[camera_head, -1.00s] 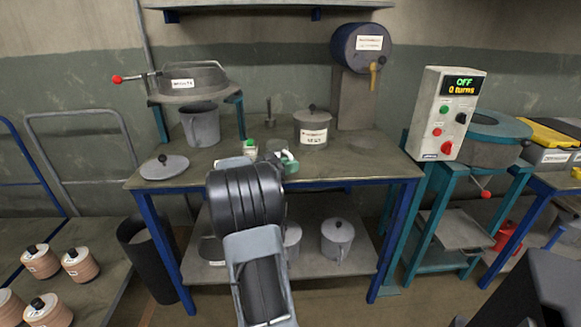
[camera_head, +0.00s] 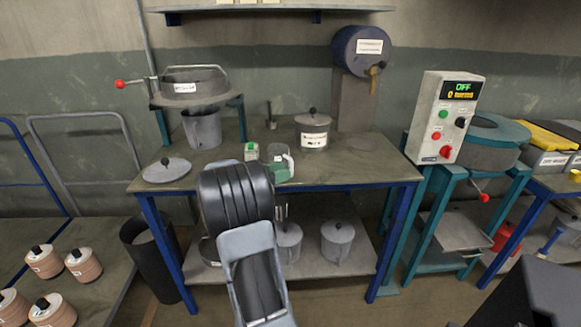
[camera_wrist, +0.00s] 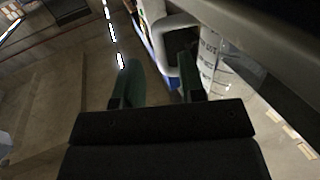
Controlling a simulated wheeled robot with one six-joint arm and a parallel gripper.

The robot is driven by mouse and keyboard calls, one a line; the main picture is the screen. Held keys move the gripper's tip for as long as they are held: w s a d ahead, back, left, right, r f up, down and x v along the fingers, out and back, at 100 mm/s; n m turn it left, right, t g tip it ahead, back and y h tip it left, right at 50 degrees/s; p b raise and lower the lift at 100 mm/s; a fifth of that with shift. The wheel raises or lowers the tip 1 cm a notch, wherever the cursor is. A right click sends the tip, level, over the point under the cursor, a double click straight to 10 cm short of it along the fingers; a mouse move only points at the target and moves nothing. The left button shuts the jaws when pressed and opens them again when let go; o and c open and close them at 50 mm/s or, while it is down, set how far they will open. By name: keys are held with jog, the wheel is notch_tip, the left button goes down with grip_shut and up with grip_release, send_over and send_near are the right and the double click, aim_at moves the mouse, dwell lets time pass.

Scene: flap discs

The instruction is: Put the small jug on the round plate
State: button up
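The small jug (camera_head: 281,154) is pale and see-through and stands upright near the front middle of the bench top. In the wrist view the jug (camera_wrist: 208,62), with dark markings, is at the upper right, and its handle (camera_wrist: 168,27) faces my gripper. My gripper (camera_wrist: 160,78) is open; its two green fingers are apart, with the handle just beyond and between their tips. I cannot tell whether they touch it. My forearm hides part of the gripper in the head view. A flat round dark shape, apparently the round plate (camera_head: 362,143), lies below the drum's tap.
A lidded pot (camera_head: 313,131) stands between jug and plate, farther back. A knobbed lid (camera_head: 166,170) and a grey bucket (camera_head: 202,130) are at left. The bench's front right is clear.

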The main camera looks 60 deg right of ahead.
jog(key=v, duration=1)
jog(key=s+a+f+n+t+y, duration=0.2)
jog(key=a+n+t+y, duration=0.1)
jog(key=a+n, duration=0.3)
jog(key=s+a+f+n+t+y, duration=0.2)
jog(key=a+n, duration=0.4)
jog(key=a, duration=0.3)
jog(key=s+a+f+n+t+y, duration=0.2)
jog(key=a+f+n+t+y, duration=0.1)
jog(key=a, duration=0.5)
jog(key=n+t+y, duration=0.1)
jog(key=n+y, duration=0.1)
jog(key=n, duration=0.1)
jog(key=shift+y, duration=0.4)
jog(key=a+n+t+y, duration=0.1)
jog(key=a+n, duration=0.1)
jog(key=s+a+n+t+y, duration=0.1)
jog(key=a+n, duration=0.1)
jog(key=a, duration=0.1)
jog(key=s+a+f+n+t+y, duration=0.1)
jog(key=a+n, duration=0.1)
jog(key=a, duration=0.1)
jog(key=shift+a+y, duration=0.1)
jog(key=shift+y, duration=0.3)
jog(key=shift+c, duration=0.6)
jog(key=shift+a+f+n+t, duration=0.1)
jog(key=shift+a+n+t, duration=0.2)
jog(key=shift+a+t, duration=0.1)
jog(key=shift+c, duration=0.6)
